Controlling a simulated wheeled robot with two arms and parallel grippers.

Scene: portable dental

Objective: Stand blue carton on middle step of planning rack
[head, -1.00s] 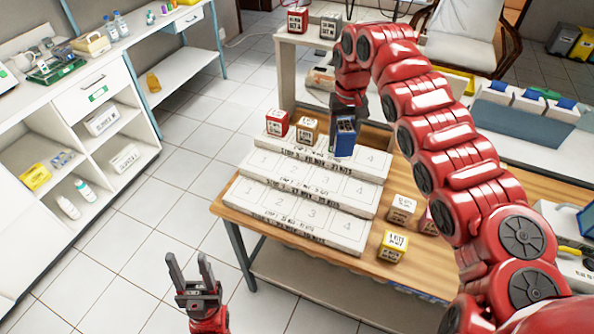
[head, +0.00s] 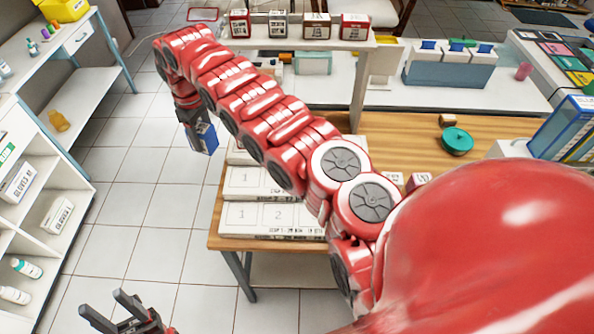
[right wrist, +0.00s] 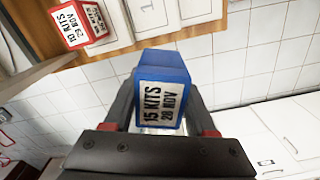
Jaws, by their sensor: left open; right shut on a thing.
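My right gripper (head: 187,110) is shut on the blue carton (head: 203,138). In the head view it holds the carton in the air to the left of the table, over the floor. In the right wrist view the blue carton (right wrist: 160,88) sits between the fingers, its white label reading 15 KITS 28 NOV. My left gripper (head: 105,312) is open and empty at the lower left, over the floor.
The wooden table (head: 480,135) carries a green round object (head: 457,141). Several cartons stand on a white shelf (head: 300,43) behind. A red carton (right wrist: 82,22) is by the rack in the right wrist view. White shelving (head: 50,180) is at left; open floor lies between.

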